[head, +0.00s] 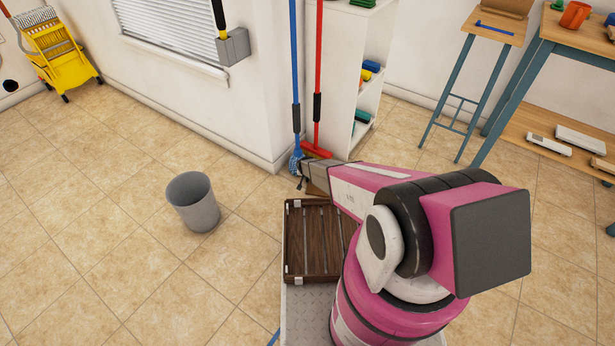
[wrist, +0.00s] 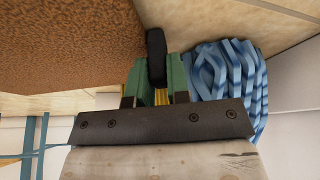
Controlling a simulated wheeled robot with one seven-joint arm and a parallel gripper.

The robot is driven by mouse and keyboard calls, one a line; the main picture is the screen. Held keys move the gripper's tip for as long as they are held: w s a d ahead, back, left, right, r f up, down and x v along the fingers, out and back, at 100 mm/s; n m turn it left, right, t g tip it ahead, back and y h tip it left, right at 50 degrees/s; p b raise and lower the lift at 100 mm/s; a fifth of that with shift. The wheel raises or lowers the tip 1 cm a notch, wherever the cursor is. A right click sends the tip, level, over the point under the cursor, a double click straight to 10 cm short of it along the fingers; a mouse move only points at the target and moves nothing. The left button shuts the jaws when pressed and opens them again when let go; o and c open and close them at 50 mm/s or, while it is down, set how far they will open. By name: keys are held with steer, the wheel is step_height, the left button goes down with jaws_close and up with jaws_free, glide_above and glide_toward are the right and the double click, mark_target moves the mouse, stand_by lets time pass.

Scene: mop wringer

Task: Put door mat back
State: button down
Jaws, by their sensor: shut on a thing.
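The door mat, a brown, coarse-textured flat piece (wrist: 65,45), fills the upper left of the wrist view. In the head view my arm hides most of the mat. Only a small brown patch (head: 317,188) shows below the dark wrist, and I cannot tell whether it touches the floor. The fingertips are hidden there.
A blue mop (head: 296,90) and a red-handled tool (head: 318,80) lean at the wall corner. Blue mop strands (wrist: 228,80) are close beside my gripper. A grey bin (head: 193,203) stands left, and a white shelf (head: 350,55) behind. Tiled floor left is mostly clear.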

steer(key=c, duration=1.1)
jaws_free()
steer(key=shift+f, duration=0.1)
steer(key=shift+s+r, duration=0.25)
steer(key=shift+r, duration=0.45)
steer(key=s+d+r+n+g, duration=0.1)
steer(key=s+d+r, duration=0.4)
steer(key=r, duration=1.2)
steer(key=s+d+r+n+g, duration=0.1)
steer(key=s+d+r, duration=0.4)
steer(key=s+r, duration=0.9)
steer(key=s+d+r+g+y, duration=0.1)
steer(key=s+d+r, duration=0.4)
steer(key=r, duration=1.5)
steer(key=s+g, duration=0.1)
steer(key=s, duration=0.4)
steer(key=shift+r+n, duration=0.2)
steer(key=shift+n, duration=0.2)
